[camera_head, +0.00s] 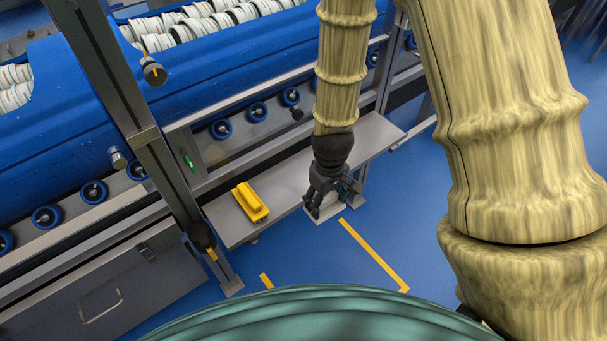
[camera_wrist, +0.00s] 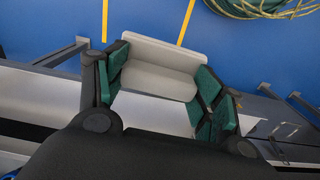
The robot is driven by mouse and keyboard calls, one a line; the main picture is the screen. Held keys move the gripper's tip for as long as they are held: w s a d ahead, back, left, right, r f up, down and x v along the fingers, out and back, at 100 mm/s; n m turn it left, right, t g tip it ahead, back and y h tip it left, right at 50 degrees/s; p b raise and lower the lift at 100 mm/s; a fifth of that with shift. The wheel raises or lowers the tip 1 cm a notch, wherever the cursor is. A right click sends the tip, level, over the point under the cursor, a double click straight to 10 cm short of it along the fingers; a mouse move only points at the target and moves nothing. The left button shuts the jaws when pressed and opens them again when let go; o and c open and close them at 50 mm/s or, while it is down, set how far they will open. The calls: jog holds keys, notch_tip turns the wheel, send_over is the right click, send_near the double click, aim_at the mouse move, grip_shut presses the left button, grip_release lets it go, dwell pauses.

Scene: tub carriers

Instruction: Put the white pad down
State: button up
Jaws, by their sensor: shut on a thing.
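The white pad (camera_wrist: 160,80) sits between the green-lined fingers of my gripper (camera_wrist: 160,88) in the wrist view. It has a flat plate and a rounded grip bar. My gripper (camera_head: 324,198) is shut on it, pointing down at the front edge of the grey shelf (camera_head: 287,182). In the head view only part of the white pad (camera_head: 327,213) shows below the fingers. Its front part overlaps the blue floor in both views. I cannot tell whether it touches the shelf.
A yellow pad (camera_head: 250,202) lies on the shelf to the left. The shelf is bare between it and my gripper. A metal post (camera_head: 165,150) stands left of the shelf. A blue tub (camera_head: 190,75) with white rings stands behind. Yellow lines (camera_head: 372,255) mark the floor.

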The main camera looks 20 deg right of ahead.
jog(key=w+p, duration=0.1)
jog(key=w, duration=0.4)
jog(key=w+a+f+p, duration=0.1)
jog(key=w, duration=0.4)
jog(key=w+p, duration=0.1)
jog(key=w, duration=0.4)
jog(key=shift+w+a+f, duration=0.15)
jog(key=shift+w, duration=0.1)
jog(key=shift+w+f+p, duration=0.2)
jog(key=shift+f+p, duration=0.15)
jog(key=shift+p, duration=0.05)
notch_tip(320, 180, down, 2)
jog(key=shift+f+p, duration=0.1)
jog(key=shift+p, duration=0.5)
jog(key=shift+s+f, duration=0.1)
jog(key=shift+f, duration=0.05)
jog(key=shift+c, duration=0.4)
jog(key=shift+f, duration=0.1)
jog(key=shift+c, duration=0.3)
jog(key=o, duration=1.1)
jog(key=shift+c, duration=0.2)
